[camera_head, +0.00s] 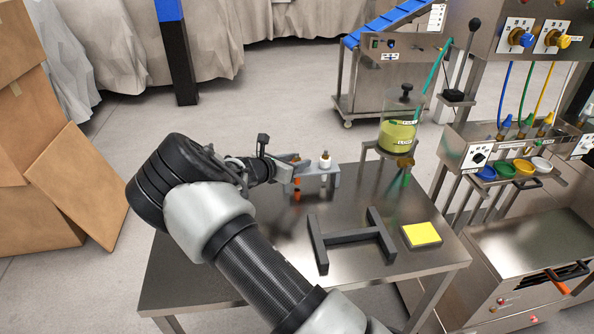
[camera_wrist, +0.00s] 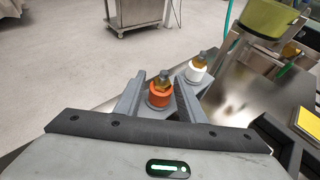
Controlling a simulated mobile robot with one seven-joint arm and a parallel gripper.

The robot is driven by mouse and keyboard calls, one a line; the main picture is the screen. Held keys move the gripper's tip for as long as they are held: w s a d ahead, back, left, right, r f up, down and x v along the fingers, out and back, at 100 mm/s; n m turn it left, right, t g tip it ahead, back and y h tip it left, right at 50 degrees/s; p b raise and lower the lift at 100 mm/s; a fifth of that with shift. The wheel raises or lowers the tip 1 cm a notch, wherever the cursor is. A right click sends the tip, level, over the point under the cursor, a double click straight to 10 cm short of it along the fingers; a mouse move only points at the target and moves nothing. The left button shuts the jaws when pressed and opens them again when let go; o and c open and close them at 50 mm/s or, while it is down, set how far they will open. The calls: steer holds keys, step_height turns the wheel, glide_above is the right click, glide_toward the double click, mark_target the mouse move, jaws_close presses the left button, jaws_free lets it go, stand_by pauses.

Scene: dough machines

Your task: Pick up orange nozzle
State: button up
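The orange nozzle (camera_wrist: 160,97) has an orange collar and a brass-and-grey tip. It stands upright in a grey holder (camera_head: 325,180) at the far left edge of the steel table. In the head view, its orange lower part (camera_head: 297,194) shows beneath the holder. My gripper (camera_wrist: 161,98) is open, with one finger on each side of the orange nozzle and small gaps visible. In the head view, my gripper (camera_head: 283,172) reaches the holder from the left and partly hides the nozzle. A white nozzle (camera_wrist: 196,71) stands just right of it in the same holder.
A dark H-shaped frame (camera_head: 350,239) and a yellow pad (camera_head: 421,234) lie on the steel table (camera_head: 215,285). A clear hopper of yellow-green material (camera_head: 398,130) stands at the table's back right. A machine with coloured cups (camera_head: 500,165) is to the right.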

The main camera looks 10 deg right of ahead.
steer(key=x, duration=0.4)
steer(key=shift+s+f+b, duration=0.1)
steer(key=shift+b, duration=0.3)
steer(key=shift+c, duration=0.4)
steer(key=c, duration=0.8)
